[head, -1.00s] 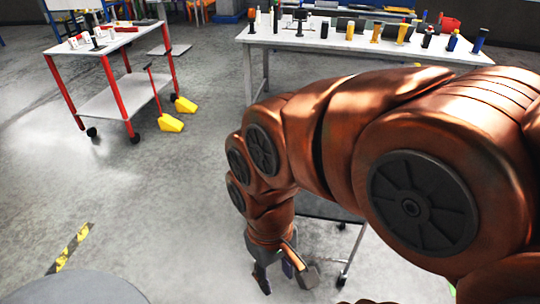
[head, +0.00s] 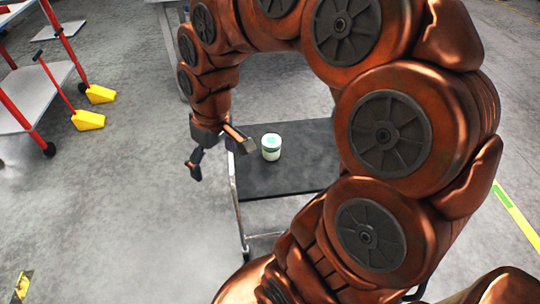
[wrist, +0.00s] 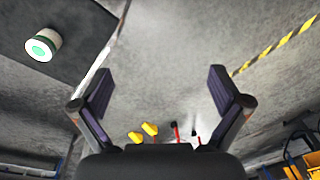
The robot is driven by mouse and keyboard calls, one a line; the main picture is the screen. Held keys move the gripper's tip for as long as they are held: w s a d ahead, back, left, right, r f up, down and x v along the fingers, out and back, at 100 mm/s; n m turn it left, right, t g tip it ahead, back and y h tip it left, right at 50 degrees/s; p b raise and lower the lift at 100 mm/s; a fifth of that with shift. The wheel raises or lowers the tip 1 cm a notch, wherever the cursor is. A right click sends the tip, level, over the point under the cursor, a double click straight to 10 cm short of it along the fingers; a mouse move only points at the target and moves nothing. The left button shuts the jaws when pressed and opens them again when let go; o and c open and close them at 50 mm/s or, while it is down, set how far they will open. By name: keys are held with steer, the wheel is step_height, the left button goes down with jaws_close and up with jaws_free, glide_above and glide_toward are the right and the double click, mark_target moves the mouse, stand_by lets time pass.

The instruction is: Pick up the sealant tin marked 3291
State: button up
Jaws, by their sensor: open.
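A red-legged cart (head: 35,95) stands at the left, with yellow wedge-shaped things (head: 89,120) on the floor beside it. A table leg (head: 168,40) stands behind my arm. No other object shows on the trolley top; my arm hides its right side.

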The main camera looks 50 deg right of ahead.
steer(key=w+d+f+t+b, duration=0.1)
steer(key=w+d+f+b, duration=0.2)
steer(key=w+d+f, duration=0.3)
steer(key=m+t+h+b, duration=0.1)
steer(key=m+t+b, duration=0.15)
steer(key=b, duration=0.65)
glide_toward(270, 145)
steer(key=shift+t, duration=0.25)
steer(key=w+d+f, duration=0.1)
steer(key=f, duration=0.1)
steer(key=w+f, duration=0.1)
steer(key=w+d+f, duration=0.1)
steer(key=f, duration=0.1)
steer(key=shift+d+f, duration=0.3)
steer(key=shift+f, duration=0.1)
steer(key=shift+a+b+x, duration=0.2)
steer(key=shift+b+x, duration=0.3)
steer(key=shift+x, duration=3.25)
steer(key=c, duration=1.4)
